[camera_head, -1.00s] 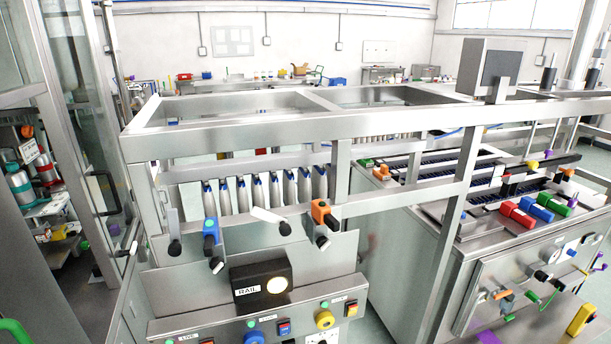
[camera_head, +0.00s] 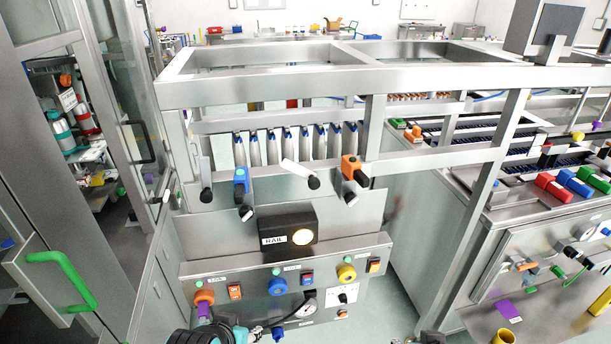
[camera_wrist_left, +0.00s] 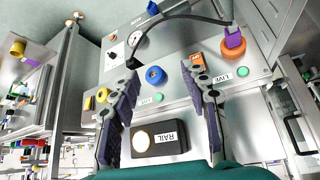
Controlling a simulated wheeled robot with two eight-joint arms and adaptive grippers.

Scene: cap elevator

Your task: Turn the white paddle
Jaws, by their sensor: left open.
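The white paddle (camera_head: 297,172) is a short white bar with a black knob at its right end. It slopes slightly down to the right on the steel frame, between a blue paddle (camera_head: 241,182) and an orange paddle (camera_head: 351,167). A grey paddle (camera_head: 205,170) hangs at the far left of the row. My left gripper's fingers are open and empty in the left wrist view (camera_wrist_left: 161,80), over the control panel. In the head view only dark and teal parts of my left arm show at the bottom edge. Nothing touches the white paddle. My right gripper is out of view.
The black RAIL box (camera_head: 287,233) with a lit round lamp sits below the paddles. The control panel (camera_head: 330,272) below carries coloured knobs and switches. Steel rails (camera_head: 300,86) cross above the paddles. A green-handled door (camera_head: 62,270) stands at left.

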